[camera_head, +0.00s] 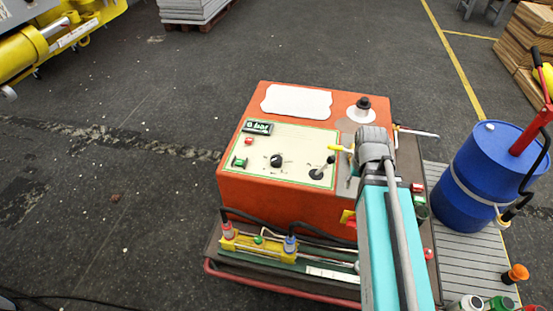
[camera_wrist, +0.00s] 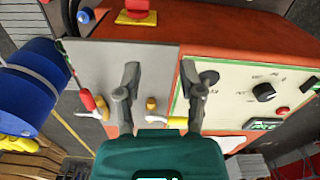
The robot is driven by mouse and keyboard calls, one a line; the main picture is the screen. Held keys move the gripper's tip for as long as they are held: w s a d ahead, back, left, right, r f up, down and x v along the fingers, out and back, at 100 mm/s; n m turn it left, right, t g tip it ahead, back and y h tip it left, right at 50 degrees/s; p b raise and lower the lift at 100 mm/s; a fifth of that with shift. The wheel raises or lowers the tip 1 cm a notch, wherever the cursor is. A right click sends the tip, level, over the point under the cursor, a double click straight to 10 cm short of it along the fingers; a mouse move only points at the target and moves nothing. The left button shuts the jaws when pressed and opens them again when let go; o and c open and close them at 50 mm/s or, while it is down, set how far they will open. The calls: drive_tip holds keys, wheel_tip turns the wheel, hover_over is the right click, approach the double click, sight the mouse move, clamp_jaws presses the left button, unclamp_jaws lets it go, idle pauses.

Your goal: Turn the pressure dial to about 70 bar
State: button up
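The pressure dial, a black knob (camera_head: 276,160), sits in the middle of the cream panel (camera_head: 262,172) on top of the orange box. In the wrist view the dial (camera_wrist: 263,92) is right of my gripper, apart from it. The dark display (camera_head: 257,127) shows green characters with "bar"; its digit is too small to read surely. In the head view my arm hides most of the gripper.
A yellow handle (camera_head: 336,148) is near my gripper. A blue barrel (camera_head: 480,178) stands to the right. The floor left of the box is clear.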

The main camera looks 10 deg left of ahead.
drive_tip(key=o, duration=0.4)
drive_tip(key=shift+n, duration=0.6)
drive_tip(key=w+a, duration=0.3)
drive_tip(key=w, duration=0.1)
drive_tip(key=shift+w+a+r, duration=0.15)
drive_tip(key=shift+w+a, duration=0.1)
drive_tip(key=shift+a, duration=0.1)
drive_tip(key=shift+o, duration=0.6)
drive_tip(key=w+a+n, duration=0.2)
drive_tip(key=w+a, duration=0.4)
drive_tip(key=a, duration=0.2)
drive_tip(key=shift+w+r+p, duration=0.2)
drive_tip(key=shift+w+p, duration=0.05)
drive_tip(key=shift+p, duration=0.05)
drive_tip(key=n, duration=0.4)
hover_over(277, 158)
drive_tip(key=shift+s+a+r, duration=0.1)
drive_tip(key=shift+r, duration=0.15)
drive_tip(key=shift+f, duration=0.1)
wheel_tip(277, 158, down, 14)
drive_tip(key=b, duration=1.3)
drive_tip(key=shift+r, duration=0.2)
drive_tip(key=shift+c, duration=0.3)
drive_tip(key=c, duration=1.1)
